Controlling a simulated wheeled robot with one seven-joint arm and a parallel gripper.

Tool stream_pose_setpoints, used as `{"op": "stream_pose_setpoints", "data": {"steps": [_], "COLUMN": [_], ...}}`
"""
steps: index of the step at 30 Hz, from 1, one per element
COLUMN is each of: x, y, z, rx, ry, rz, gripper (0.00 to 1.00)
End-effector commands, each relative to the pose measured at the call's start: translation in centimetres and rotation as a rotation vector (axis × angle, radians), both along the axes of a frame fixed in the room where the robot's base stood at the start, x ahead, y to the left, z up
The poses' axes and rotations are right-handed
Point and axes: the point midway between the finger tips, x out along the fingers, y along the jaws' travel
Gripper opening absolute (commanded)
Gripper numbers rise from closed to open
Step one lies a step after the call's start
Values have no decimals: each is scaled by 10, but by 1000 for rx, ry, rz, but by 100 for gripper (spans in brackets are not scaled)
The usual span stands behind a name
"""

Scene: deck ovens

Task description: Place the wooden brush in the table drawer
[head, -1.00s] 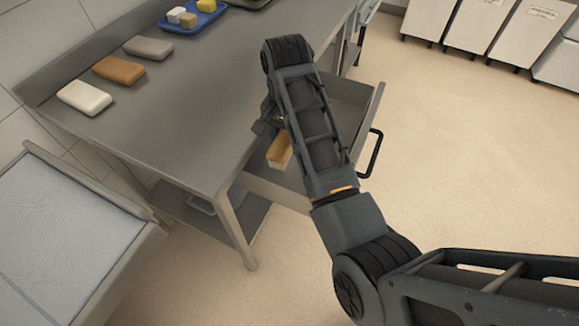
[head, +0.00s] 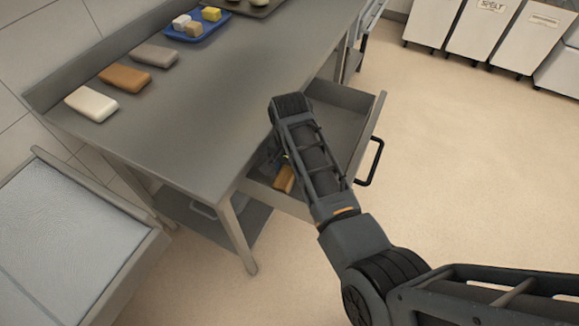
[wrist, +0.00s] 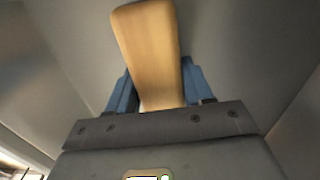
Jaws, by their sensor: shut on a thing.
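The wooden brush (wrist: 152,55) is held between the blue fingers of my gripper (wrist: 158,90) in the wrist view. Its light wooden body stands out past the fingers. In the head view part of the brush (head: 284,180) shows at the near left end of the open table drawer (head: 350,120), beside my forearm. My gripper is mostly hidden behind my arm there. The grey drawer is pulled out from under the table, with a black handle on its front. The brush is low within the drawer's outline; I cannot tell whether it touches the floor of the drawer.
The steel table (head: 190,110) bears a white, a brown and a grey block at the left. A blue tray (head: 215,28) with small cubes is at the back. White bins (head: 485,35) stand at the far right. The floor right of the drawer is clear.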

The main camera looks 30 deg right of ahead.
Motion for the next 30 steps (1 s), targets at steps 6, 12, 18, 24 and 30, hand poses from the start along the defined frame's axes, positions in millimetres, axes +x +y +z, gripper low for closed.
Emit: {"op": "stream_pose_setpoints", "data": {"steps": [6, 12, 18, 24, 30], "x": [0, 0, 0, 0, 0], "y": [0, 0, 0, 0, 0], "z": [-1, -6, -8, -7, -7], "rx": [0, 0, 0, 1, 0], "ry": [0, 1, 1, 1, 0], "rz": [0, 0, 0, 0, 0], "gripper": [18, 18, 61, 77, 77]}}
